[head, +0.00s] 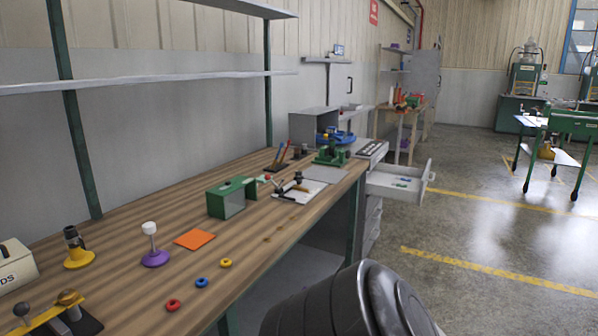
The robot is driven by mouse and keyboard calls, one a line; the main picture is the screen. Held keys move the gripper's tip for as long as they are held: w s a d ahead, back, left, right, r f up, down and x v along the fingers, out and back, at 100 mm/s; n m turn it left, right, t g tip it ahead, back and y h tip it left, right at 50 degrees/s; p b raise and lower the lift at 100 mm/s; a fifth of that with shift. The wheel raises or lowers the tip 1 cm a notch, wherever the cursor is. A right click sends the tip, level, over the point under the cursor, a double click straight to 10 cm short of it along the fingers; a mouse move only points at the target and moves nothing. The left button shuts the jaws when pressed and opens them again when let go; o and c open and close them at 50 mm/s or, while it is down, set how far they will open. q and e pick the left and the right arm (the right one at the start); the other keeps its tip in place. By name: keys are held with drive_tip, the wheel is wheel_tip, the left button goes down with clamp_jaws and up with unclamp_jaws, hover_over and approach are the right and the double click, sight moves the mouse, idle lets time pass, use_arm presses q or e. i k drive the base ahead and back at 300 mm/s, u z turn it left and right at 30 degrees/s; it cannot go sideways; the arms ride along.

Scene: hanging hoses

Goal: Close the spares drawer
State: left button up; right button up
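The spares drawer (392,188) is a light grey drawer, pulled out of the cabinet at the far right end of the workbench. It sticks out to the right over the floor, with its pull on its front panel (426,184). A few small blue and greenish pieces (404,182) lie in it. Neither of my grippers is in view, so I cannot see whether they are open or shut. A dark rounded part at the bottom middle appears to be mine.
The long wooden workbench (130,287) runs along the wall on the left. It carries a green box (226,199), an orange square (194,239), small coloured rings and tools. Open floor (480,235) with yellow lines lies right of the drawer. A green-legged table (560,125) stands farther back.

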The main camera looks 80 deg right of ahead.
sight(379, 181)
drive_tip(key=z, duration=0.75)
drive_tip(key=k, duration=1)
drive_tip(key=z, duration=1.95)
drive_tip(key=i, duration=0.85)
drive_tip(key=z, duration=0.8)
drive_tip(key=i, duration=2.2)
drive_tip(key=u, duration=0.35)
drive_tip(key=i, duration=0.9)
drive_tip(key=u, duration=0.7)
drive_tip(key=i, duration=0.55)
